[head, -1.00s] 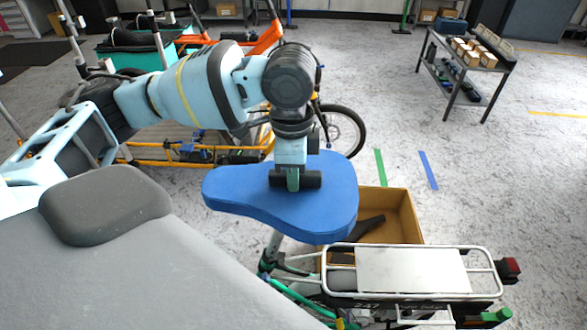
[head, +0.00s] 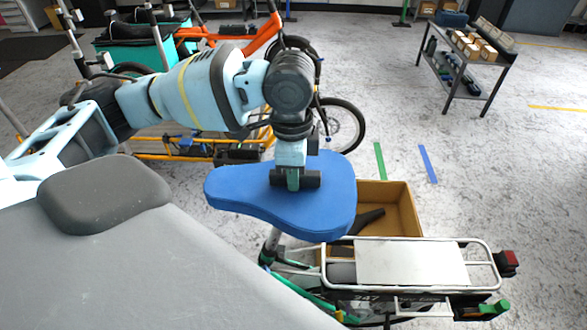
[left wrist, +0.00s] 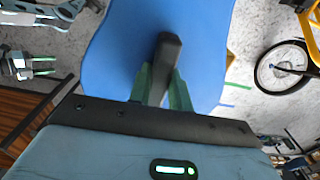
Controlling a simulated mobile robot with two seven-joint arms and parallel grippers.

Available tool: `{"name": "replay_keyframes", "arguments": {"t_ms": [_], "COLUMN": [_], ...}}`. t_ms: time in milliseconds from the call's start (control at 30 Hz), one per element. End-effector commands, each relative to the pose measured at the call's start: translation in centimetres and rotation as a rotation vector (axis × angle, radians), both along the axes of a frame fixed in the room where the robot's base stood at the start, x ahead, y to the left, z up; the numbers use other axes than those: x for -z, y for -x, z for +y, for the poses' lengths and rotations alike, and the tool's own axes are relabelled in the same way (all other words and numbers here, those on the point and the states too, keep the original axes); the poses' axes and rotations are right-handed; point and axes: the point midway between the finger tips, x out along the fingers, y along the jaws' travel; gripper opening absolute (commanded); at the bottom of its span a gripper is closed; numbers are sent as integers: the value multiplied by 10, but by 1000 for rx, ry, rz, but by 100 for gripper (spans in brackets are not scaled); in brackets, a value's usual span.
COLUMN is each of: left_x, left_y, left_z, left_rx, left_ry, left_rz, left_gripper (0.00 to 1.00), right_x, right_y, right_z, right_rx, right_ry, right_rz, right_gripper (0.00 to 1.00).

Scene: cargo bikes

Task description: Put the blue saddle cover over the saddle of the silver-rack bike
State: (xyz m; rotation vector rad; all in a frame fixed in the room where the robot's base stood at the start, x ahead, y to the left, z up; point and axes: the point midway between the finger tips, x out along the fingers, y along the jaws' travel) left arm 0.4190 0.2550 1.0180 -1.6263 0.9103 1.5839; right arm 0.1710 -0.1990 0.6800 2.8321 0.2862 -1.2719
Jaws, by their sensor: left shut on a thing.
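The blue saddle cover (head: 250,200) is in the middle of the head view, above the seat post of the silver-rack bike. My left gripper (head: 294,182) points down at the cover and is shut on a dark grip on its top. In the left wrist view the green fingers (left wrist: 163,88) close on that grip, and the cover (left wrist: 110,60) spreads beneath. The silver rack (head: 410,264) of the bike lies at the lower right. The saddle itself is hidden under the cover, so I cannot tell whether the two touch.
A cardboard-brown box (head: 403,205) with a dark item inside stands on the floor behind the rack. An orange bike (head: 235,45) and a yellow bike frame (head: 170,157) stand at the back left. A cart with boxes (head: 465,65) stands at the back right. Floor on the right is clear.

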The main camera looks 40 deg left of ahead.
Motion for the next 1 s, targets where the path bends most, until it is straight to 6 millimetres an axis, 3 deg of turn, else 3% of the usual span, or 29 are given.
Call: {"name": "replay_keyframes", "arguments": {"t_ms": [100, 133, 300, 667, 1000], "left_x": [2, 2, 2, -4, -56], "left_y": [0, 0, 0, 0, 1], "left_z": [0, 0, 0, 0, 1], "left_rx": [0, 0, 0, 0, 1], "left_ry": [0, 0, 0, 0, 1], "left_rz": [0, 0, 0, -2, -6], "left_gripper": [0, 24, 45, 45, 45], "right_x": [0, 0, 0, -2, -13], "right_y": [0, 0, 0, -1, -9], "right_z": [0, 0, 0, -2, -3], "right_rx": [1, 1, 0, -6, -8], "right_ry": [-1, -1, 0, 5, 8], "right_rz": [-1, 0, 0, -4, -29], "right_gripper": [59, 59, 59, 59, 59]}}
